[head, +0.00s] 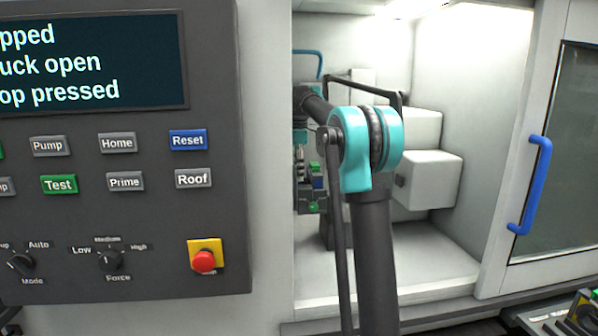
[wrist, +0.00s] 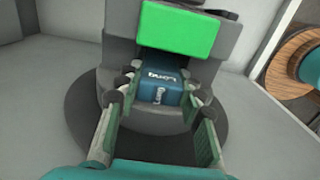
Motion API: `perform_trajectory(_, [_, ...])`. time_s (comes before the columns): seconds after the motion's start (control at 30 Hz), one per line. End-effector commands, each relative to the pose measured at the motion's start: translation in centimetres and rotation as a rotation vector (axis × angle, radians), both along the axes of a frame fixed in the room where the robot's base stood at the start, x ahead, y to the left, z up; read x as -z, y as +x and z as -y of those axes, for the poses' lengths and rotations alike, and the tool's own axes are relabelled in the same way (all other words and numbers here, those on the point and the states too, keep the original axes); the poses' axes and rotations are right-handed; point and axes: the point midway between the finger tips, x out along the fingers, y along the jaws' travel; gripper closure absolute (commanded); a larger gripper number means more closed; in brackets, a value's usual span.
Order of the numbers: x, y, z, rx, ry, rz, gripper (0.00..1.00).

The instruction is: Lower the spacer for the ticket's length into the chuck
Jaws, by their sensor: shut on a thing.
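In the wrist view, the two green-padded fingers of my gripper (wrist: 160,95) are closed on a blue block (wrist: 160,77) with pale lettering, taken as the spacer; its lettering is too small to read. The block is in front of a grey stepped body (wrist: 115,55), which may be the chuck, with a bright green block (wrist: 180,27) on it. I cannot tell whether the spacer is inside or only above it. In the head view, my gripper (head: 312,195) is inside the machine, partly hidden by my arm. No ticket is in view.
The control panel (head: 215,125) stands at left; its screen (head: 90,65) reads "uck open" and "op pressed". A red stop button (head: 204,261) sits below. The machine door (head: 560,150) with a blue handle (head: 532,185) is at right. White blocks (head: 430,180) stand inside the bay.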

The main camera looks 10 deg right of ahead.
Motion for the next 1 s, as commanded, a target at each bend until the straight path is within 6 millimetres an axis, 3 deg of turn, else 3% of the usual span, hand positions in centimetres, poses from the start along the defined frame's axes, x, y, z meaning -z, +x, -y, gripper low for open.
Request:
perform_trajectory(0.1, [0.2,0.0,-0.1,-0.001,0.002,0.0,0.92])
perform_trajectory(0.13, [0.2,0.0,-0.1,-0.001,0.002,0.0,0.59])
perform_trajectory(0.3, [0.1,0.0,-0.1,-0.001,0.001,0.0,0.39])
perform_trajectory(0.67, [-0.2,0.0,0.0,0.0,0.001,0.0,0.39])
perform_trajectory(0.77, [-1.1,0.0,0.0,0.0,0.0,0.0,0.39])
perform_trajectory(1.0, [-5.4,0.0,0.0,0.0,0.001,0.0,0.39])
